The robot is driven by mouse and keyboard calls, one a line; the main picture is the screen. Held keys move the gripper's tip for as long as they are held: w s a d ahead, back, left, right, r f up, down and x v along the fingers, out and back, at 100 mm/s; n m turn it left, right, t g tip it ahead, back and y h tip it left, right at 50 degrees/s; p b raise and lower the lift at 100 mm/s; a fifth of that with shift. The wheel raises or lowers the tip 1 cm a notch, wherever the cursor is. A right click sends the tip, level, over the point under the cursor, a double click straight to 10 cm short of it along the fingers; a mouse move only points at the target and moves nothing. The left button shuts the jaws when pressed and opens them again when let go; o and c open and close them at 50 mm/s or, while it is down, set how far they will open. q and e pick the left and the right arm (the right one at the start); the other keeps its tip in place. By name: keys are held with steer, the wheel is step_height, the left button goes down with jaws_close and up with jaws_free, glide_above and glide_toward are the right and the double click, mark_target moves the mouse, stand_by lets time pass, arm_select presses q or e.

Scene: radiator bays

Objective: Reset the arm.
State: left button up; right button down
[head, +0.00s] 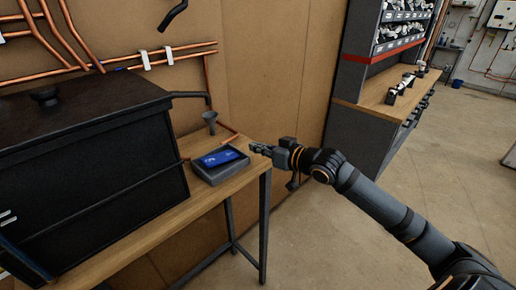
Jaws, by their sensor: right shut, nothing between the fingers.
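My right gripper (259,148) is shut and empty. Its arm comes in from the lower right and points left, with the fingertips near the right end of the wooden bench (226,190). The fingertips show just right of a small dark tray (213,177) with a blue item (221,158) in it. They look apart from the tray, though the exact gap and height cannot be told. My left gripper is not in view.
Copper pipes (120,62) run along the wall. A second workbench (385,95) with shelves stands at right. Open floor (440,170) lies between.

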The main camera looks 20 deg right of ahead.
steer(key=s+f, duration=0.1)
steer(key=f, duration=0.2)
steer(key=s+a+f+g+h, duration=0.1)
steer(key=f, duration=0.2)
steer(key=s+f+g, duration=0.1)
steer(key=s+f, duration=0.1)
steer(key=f, duration=0.2)
steer(key=shift+a, duration=0.35)
steer(key=s+f+m+g+h, duration=0.1)
steer(key=s+f+g+h, duration=0.25)
steer(key=s+f, duration=0.65)
steer(key=s+f+m+g+h, duration=0.15)
steer(key=s+f+g, duration=0.45)
steer(key=s, duration=0.7)
steer(key=s+d+f, duration=0.1)
steer(key=d+f, duration=0.1)
steer(key=f, duration=1.3)
steer(key=s+d+f, duration=0.1)
steer(key=s+f, duration=0.1)
steer(key=f, duration=1.2)
steer(key=s+d+f+g, duration=0.1)
steer(key=s+f, duration=1.4)
steer(key=s, duration=0.2)
steer(key=shift+s+d, duration=0.15)
steer(key=shift+s, duration=0.05)
